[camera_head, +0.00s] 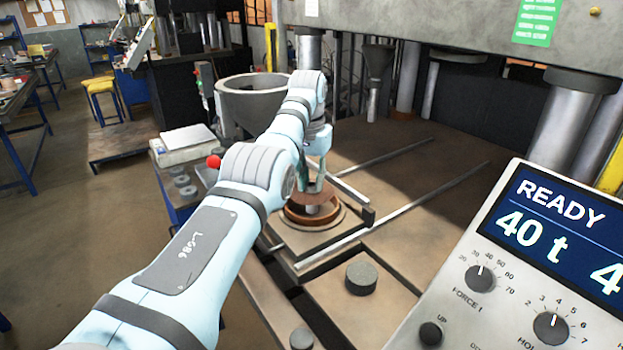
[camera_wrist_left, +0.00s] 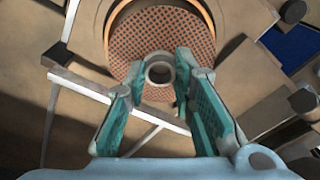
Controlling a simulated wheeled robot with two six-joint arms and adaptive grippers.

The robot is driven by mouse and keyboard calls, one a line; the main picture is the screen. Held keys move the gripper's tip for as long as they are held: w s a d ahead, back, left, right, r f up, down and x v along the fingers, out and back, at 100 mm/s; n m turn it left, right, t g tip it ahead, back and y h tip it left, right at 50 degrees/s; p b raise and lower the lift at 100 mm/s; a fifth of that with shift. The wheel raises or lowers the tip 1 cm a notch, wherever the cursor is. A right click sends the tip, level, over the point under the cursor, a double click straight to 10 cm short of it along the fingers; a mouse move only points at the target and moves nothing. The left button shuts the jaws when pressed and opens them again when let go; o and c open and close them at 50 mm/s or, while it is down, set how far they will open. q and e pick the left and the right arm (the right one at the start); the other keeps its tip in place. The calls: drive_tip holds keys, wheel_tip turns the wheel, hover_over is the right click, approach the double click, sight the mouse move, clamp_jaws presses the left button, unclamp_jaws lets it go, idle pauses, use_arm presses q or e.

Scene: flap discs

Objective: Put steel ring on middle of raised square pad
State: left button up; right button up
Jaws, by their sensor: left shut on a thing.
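The steel ring (camera_wrist_left: 147,74) is a small grey ring between the fingertips of my left gripper (camera_wrist_left: 160,76) in the left wrist view. The gripper is shut on it. A round brown mesh disc (camera_wrist_left: 134,45) shows right behind the ring; I cannot tell whether the two are joined. In the head view my left gripper (camera_head: 314,186) points down over a copper-coloured round mould (camera_head: 290,214) with a grey centre post, and the brown disc sits at its fingertips above that mould. My right gripper is not in view.
Metal bars (camera_head: 350,190) flank the mould on the press bed. A dark round puck (camera_head: 361,277) lies nearer. The control panel (camera_head: 540,260) fills the lower right. Left of the bed, a pale square-topped device (camera_head: 188,138) and several grey rings stand by a large grey pot (camera_head: 252,100).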

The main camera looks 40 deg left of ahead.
use_arm(q)
drive_tip(key=shift+f, duration=0.3)
idle(0.4)
drive_tip(key=o, duration=0.8)
drive_tip(key=shift+r, duration=0.1)
